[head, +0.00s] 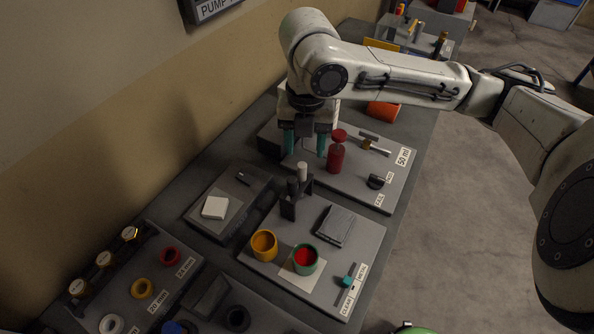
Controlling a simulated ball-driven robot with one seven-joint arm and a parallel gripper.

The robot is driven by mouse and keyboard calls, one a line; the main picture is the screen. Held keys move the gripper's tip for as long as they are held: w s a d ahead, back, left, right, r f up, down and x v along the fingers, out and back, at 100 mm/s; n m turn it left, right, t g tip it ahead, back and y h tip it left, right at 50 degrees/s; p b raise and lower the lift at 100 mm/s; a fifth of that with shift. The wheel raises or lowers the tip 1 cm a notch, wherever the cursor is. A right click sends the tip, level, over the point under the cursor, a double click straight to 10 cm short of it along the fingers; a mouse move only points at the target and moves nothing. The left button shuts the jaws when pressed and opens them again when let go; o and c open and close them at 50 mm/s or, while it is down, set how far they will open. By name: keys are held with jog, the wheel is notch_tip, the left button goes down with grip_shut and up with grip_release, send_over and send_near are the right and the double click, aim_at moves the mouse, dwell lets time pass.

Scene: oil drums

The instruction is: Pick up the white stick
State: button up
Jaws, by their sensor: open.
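The white stick (303,170) appears to be the short pale piece standing upright in a dark holder (288,208), beside a darker piece; its lower part is hidden in the holder. My gripper (305,146) points down with its two teal fingers apart and nothing visible between them. It is just behind the white stick in the picture, over the far board. I cannot tell its exact height above the board.
A red bottle (336,155) stands close to the right of my gripper. A yellow cup (264,245) and a green cup with red inside (305,259) stand in front of the holder. A white block (215,207) lies on a tray to the left.

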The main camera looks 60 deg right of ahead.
aim_at(302, 165)
jog(key=shift+w+f+p, duration=0.15)
jog(key=shift+f+p, duration=0.1)
jog(key=shift+f, duration=1.75)
jog(key=shift+w+f+p, duration=0.15)
jog(key=shift+f+p, duration=0.1)
jog(key=shift+f, duration=1.7)
jog(key=shift+c, duration=0.3)
grip_shut()
